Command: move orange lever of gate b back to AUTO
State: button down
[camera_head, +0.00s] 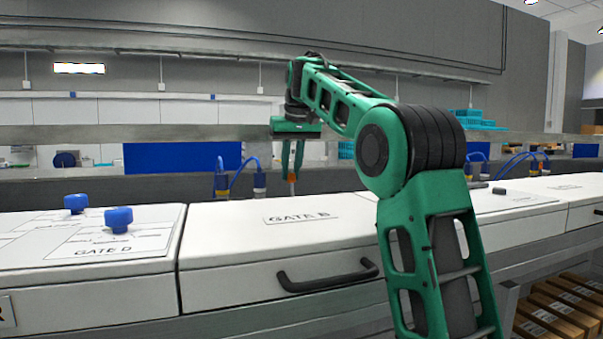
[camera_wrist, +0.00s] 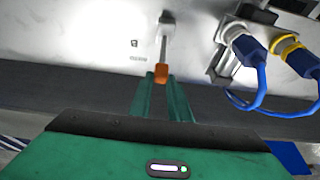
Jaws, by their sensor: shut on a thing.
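The orange lever (camera_wrist: 161,73) of gate B has an orange tip on a pale metal shaft in the wrist view. My gripper (camera_wrist: 160,80) is shut on the orange tip, with its two green fingers on either side of it. In the head view my gripper (camera_head: 291,176) reaches down behind the white cover marked GATE B (camera_head: 300,218), and a bit of the orange tip (camera_head: 291,178) shows between the fingers. The small marks on the panel beside the lever are too small to read. The lever's lower mount is hidden in the head view.
Blue and yellow cable connectors (camera_wrist: 245,45) with looping blue cables (camera_wrist: 262,95) sit right of the lever in the wrist view. The gate D cover (camera_head: 150,240) with two blue knobs (camera_head: 118,219) is at left. A black handle (camera_head: 328,278) sticks out in front of gate B.

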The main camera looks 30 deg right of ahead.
jog(key=shift+w+a+r, duration=0.1)
jog(key=shift+w, duration=0.3)
jog(key=shift+g, duration=0.3)
jog(key=c, duration=1.6)
grip_release()
jog(key=shift+c, duration=0.2)
jog(key=shift+r, duration=0.55)
jog(key=s+a, duration=0.1)
jog(key=s, duration=1.1)
jog(key=shift+a, duration=0.25)
